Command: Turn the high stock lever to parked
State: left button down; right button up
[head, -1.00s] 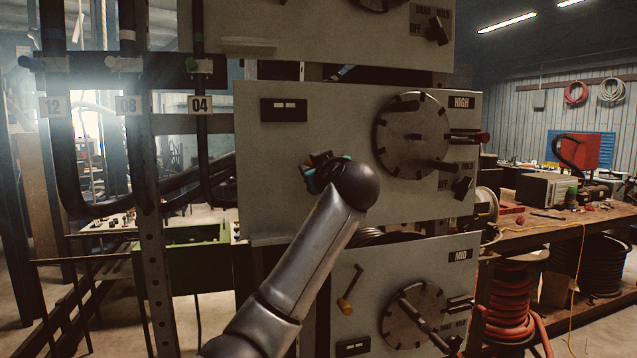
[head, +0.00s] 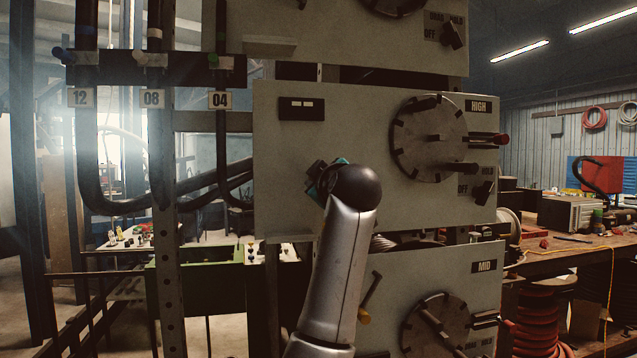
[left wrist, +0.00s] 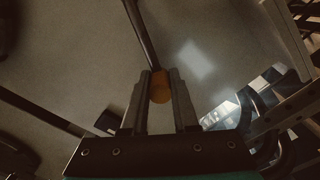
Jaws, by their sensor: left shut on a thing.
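The high stock panel (head: 350,105), labelled HIGH, is the middle of three stacked panels in the head view. My left gripper (head: 318,180) is at its lower left face, mostly hidden behind my own wrist. In the left wrist view, the high stock lever (left wrist: 140,32) is a dark rod ending in an orange-yellow knob (left wrist: 160,87). The left fingers (left wrist: 160,95) are shut on this knob, one on each side. In the head view the lever is hidden behind my arm. My right gripper is in neither view.
A round dial (head: 429,138) with protruding handles sits on the right of the high panel. Below, the MID panel has a similar yellow-knobbed lever (head: 371,290). Black hoses hang on a rack (head: 150,68) at left. A cluttered workbench (head: 570,245) stands at right.

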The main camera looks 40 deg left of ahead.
pick_arm(q)
jog(key=shift+f, duration=0.15)
jog(key=c, duration=0.7)
grip_release()
jog(key=b+v, duration=0.3)
jog(key=v, duration=1.2)
jog(key=shift+s, duration=0.15)
